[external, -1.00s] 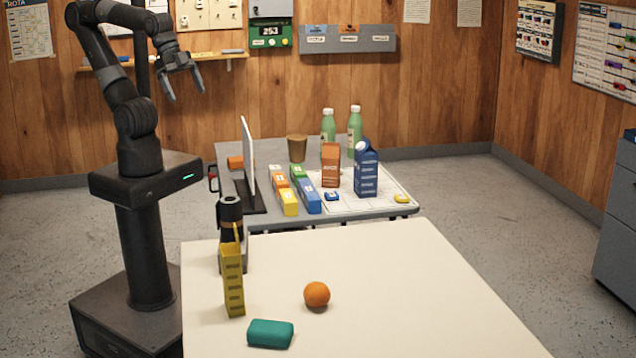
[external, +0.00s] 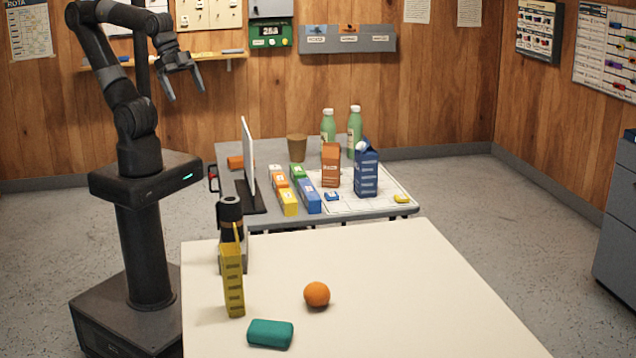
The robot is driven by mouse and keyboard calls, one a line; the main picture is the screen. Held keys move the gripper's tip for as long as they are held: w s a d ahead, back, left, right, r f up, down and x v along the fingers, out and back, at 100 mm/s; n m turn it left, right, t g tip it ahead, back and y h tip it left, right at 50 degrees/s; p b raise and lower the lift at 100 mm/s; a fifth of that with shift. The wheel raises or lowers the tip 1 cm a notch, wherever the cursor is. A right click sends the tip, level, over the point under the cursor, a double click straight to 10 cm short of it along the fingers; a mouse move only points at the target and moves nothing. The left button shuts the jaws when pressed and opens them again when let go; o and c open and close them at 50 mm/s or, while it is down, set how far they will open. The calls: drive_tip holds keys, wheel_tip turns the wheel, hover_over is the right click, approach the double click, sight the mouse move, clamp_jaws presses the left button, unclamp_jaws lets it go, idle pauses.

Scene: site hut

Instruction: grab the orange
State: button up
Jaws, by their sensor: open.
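The orange (external: 317,294) is a round fruit resting on the cream-topped table (external: 400,300) in the foreground, with clear table around it. My gripper (external: 187,95) is open and empty, high at the upper left in front of the wood wall, fingers pointing down. It is far above and to the left of the orange, beyond the cream table's edge.
The grey table (external: 235,150) behind holds cartons, green bottles, coloured boxes and a white upright panel (external: 248,160).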

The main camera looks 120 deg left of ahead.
drive_tip(key=c, duration=0.5)
drive_tip(key=shift+o, duration=0.2)
drive_tip(key=w+d+r, duration=0.1)
drive_tip(key=w+r, duration=0.1)
drive_tip(key=w, duration=0.6)
drive_tip(key=w+d+r, duration=0.1)
drive_tip(key=w+r, duration=0.1)
drive_tip(key=w, duration=0.6)
drive_tip(key=m+y, duration=0.1)
drive_tip(key=m, duration=0.3)
hover_over(311, 285)
drive_tip(key=s, duration=0.6)
wheel_tip(311, 285, down, 28)
drive_tip(key=shift+g, duration=0.3)
drive_tip(key=x, duration=0.5)
drive_tip(key=shift+w, duration=0.25)
drive_tip(key=shift+w+x, duration=0.1)
drive_tip(key=shift+x, duration=1.3)
drive_tip(key=shift+w+x, duration=0.15)
drive_tip(key=shift+x, duration=1.2)
